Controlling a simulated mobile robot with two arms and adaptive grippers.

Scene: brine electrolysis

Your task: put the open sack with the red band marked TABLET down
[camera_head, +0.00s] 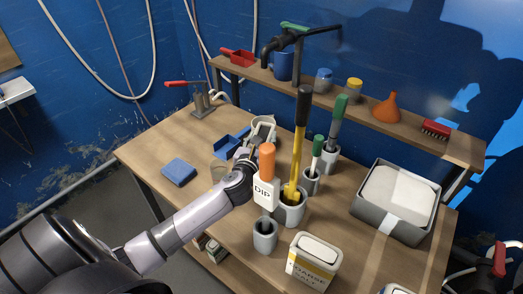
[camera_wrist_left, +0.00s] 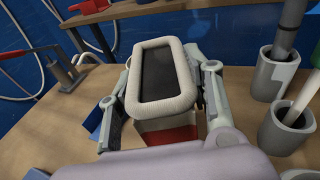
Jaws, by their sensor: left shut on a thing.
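The open sack (camera_head: 263,127) is small in the head view, just beyond my left gripper (camera_head: 246,158). In the left wrist view the sack (camera_wrist_left: 160,104) shows a pale rolled rim around a dark mouth and a red band low on its front. No lettering is readable. My left gripper (camera_wrist_left: 163,120) is shut on the sack, with a finger on each side. The sack is over the back part of the wooden bench (camera_head: 155,150). Its base is hidden, so I cannot tell whether it touches the bench. My right gripper is not in view.
A blue tray (camera_head: 226,146) lies close to the sack's left, and a blue pad (camera_head: 179,172) is further left. A DIP holder (camera_head: 265,193), grey pots (camera_head: 265,236) and a yellow tool (camera_head: 298,160) stand to the right. A shelf (camera_head: 370,119) runs behind. Bare bench shows left of the tray.

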